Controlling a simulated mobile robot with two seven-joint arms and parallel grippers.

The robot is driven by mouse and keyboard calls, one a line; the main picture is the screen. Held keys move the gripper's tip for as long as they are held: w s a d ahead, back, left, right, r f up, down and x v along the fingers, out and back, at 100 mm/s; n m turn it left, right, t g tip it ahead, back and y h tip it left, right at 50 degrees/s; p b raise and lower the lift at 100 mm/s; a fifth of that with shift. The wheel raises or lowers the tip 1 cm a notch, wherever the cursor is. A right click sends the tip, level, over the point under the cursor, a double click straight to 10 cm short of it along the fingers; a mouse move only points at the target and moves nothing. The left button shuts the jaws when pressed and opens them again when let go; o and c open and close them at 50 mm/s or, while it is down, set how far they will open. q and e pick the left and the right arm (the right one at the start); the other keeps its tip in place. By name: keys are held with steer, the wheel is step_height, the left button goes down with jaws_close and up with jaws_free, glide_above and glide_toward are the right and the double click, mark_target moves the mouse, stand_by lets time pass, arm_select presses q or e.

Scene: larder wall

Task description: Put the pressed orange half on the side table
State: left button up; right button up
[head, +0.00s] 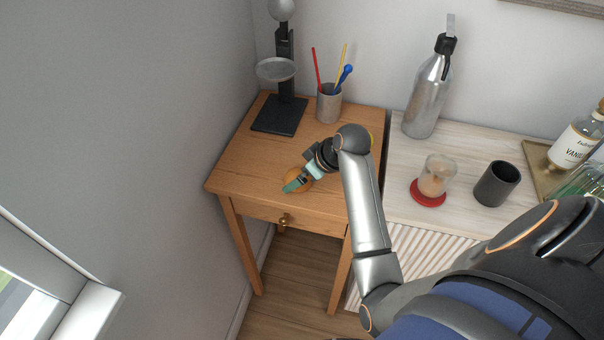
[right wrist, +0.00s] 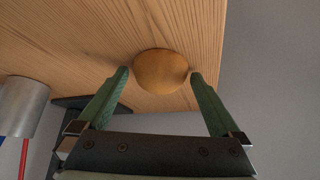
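The orange half (head: 301,182) rests on the wooden side table (head: 240,150), near its front edge. My right gripper (head: 292,186) is low over the table at the orange half and partly covers it in the head view. In the right wrist view the orange half (right wrist: 160,70) shows its rounded side between the two green fingertips of my right gripper (right wrist: 160,76). A small gap shows on each side, so the fingers are open around it without gripping. My left gripper is not in view.
A black stand with a grey dish (head: 276,70) and a pencil cup (head: 329,103) stand at the table's back. Something yellow (head: 371,138) is mostly hidden behind my arm. The adjoining counter holds a steel bottle (head: 427,98), a glass (head: 437,175) on a red coaster and a dark cup (head: 496,184).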

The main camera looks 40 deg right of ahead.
steer(key=shift+r, duration=0.2)
steer(key=v, duration=1.2)
steer(key=shift+a, duration=0.1)
steer(key=s+a+f+m+g+h, duration=0.1)
steer(key=s+a+f, duration=0.55)
steer(key=s, duration=0.25)
steer(key=s+a+f+g+h, duration=0.1)
steer(key=s+a+f+g, duration=0.1)
steer(key=s+a+f, duration=0.45)
step_height(320, 180, down, 12)
steer(key=w+a+t+y, duration=0.2)
steer(key=t, duration=0.3)
steer(key=shift+w+r+t, duration=0.25)
steer(key=shift+w+t, duration=0.05)
